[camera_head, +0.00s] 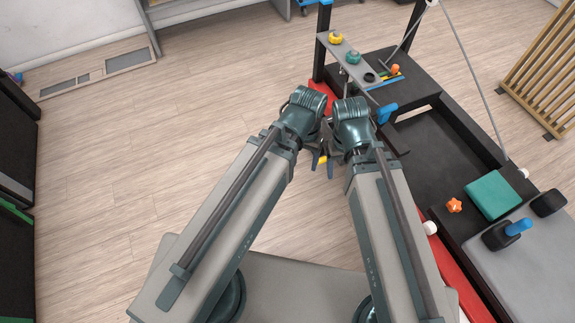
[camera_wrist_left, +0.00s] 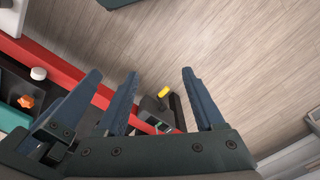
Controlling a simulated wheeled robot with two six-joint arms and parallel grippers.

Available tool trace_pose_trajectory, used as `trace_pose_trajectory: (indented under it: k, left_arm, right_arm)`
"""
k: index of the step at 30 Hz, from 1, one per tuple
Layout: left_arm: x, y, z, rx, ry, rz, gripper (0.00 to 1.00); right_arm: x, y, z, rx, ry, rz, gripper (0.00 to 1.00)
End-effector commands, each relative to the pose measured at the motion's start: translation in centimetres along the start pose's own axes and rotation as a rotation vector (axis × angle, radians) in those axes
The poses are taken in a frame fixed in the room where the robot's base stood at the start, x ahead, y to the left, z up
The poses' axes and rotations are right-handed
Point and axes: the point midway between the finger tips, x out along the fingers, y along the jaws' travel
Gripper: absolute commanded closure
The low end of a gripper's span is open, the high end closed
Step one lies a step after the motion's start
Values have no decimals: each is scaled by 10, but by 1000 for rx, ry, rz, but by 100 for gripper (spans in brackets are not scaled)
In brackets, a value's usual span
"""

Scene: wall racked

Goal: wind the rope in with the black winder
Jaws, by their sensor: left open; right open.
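A black crank arm (camera_head: 394,138) with a blue grip (camera_head: 386,113) is on the near side of the dark frame, right of my grippers; it looks like the winder. A thin grey rope (camera_head: 468,62) runs from a white piece at the top down to the frame's right side. My left gripper (camera_head: 317,158) is open and empty; its blue fingers show in the left wrist view (camera_wrist_left: 160,80). My right gripper (camera_head: 331,164) is close beside it, open. Both are partly hidden under my wrists, apart from the crank.
A plate with a yellow knob (camera_head: 336,37) and a green knob (camera_head: 353,57) is at the top. On the right are a teal block (camera_head: 493,195), an orange star knob (camera_head: 454,205) and a black block with a blue peg (camera_head: 502,235).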

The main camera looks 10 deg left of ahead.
Motion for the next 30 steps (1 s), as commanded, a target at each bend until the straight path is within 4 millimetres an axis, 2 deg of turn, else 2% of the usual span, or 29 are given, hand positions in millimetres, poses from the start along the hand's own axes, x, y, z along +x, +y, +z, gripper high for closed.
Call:
trace_pose_trajectory:
  k: [1, 9, 20, 30]
  left_arm:
    - [38, 1, -7, -68, 9, 40, 30]
    - [130, 7, -41, -478, 31, 285, 30]
    - [230, 0, -92, -1026, -19, 633, 30]
    - [309, -31, -141, -1518, -167, 989, 30]
  right_arm:
    - [38, -4, -2, 0, 0, 0, 24]
    - [138, -13, -8, 0, 2, 1, 24]
    - [268, -25, -17, 0, 5, 2, 24]
    - [390, -37, -24, -1, 7, 3, 24]
